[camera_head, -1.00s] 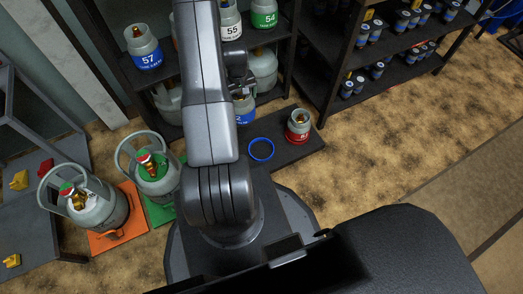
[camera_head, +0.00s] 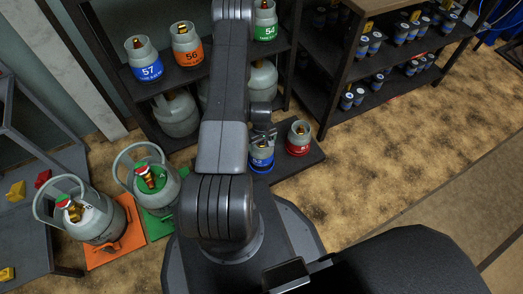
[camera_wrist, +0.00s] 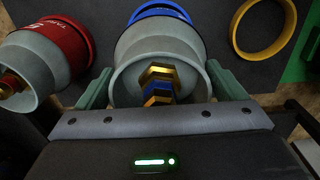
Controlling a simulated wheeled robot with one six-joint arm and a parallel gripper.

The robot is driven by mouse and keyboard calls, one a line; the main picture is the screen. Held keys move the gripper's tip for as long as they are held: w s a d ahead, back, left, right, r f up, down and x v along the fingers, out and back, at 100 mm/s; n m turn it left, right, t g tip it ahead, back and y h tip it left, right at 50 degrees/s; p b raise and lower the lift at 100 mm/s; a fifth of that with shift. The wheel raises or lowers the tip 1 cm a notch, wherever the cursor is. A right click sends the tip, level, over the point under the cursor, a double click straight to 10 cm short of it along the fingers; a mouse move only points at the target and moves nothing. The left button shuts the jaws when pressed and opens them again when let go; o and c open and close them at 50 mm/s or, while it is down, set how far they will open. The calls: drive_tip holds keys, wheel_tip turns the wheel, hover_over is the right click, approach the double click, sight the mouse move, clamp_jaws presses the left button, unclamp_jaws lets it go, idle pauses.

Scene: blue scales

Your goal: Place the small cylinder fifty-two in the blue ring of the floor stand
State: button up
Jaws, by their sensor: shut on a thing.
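The small grey cylinder (camera_head: 262,156) with a blue band stands upright at the blue ring's place on the dark floor stand (camera_head: 291,171). Its number is not readable. My gripper (camera_head: 262,136) is shut on its upper part. In the wrist view the cylinder (camera_wrist: 148,52) lies between the two fingers (camera_wrist: 160,90), with its brass and blue valve facing the camera. The blue ring (camera_wrist: 160,11) shows as an arc around the cylinder's far end. I cannot tell whether the base rests fully inside it.
A red-banded small cylinder (camera_head: 299,138) stands close on the right. A yellow ring (camera_wrist: 264,28) is empty in the wrist view. Shelves with numbered cylinders, such as orange 56 (camera_head: 187,45), rise behind. Large cylinders on orange and green plates stand left. Open floor lies right.

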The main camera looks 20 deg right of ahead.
drive_tip(key=shift+f+b, duration=0.5)
drive_tip(key=shift+f, duration=1.45)
drive_tip(key=o, duration=1.6)
drive_tip(key=shift+o, duration=0.2)
wheel_tip(320, 180, up, 12)
drive_tip(key=p, duration=0.3)
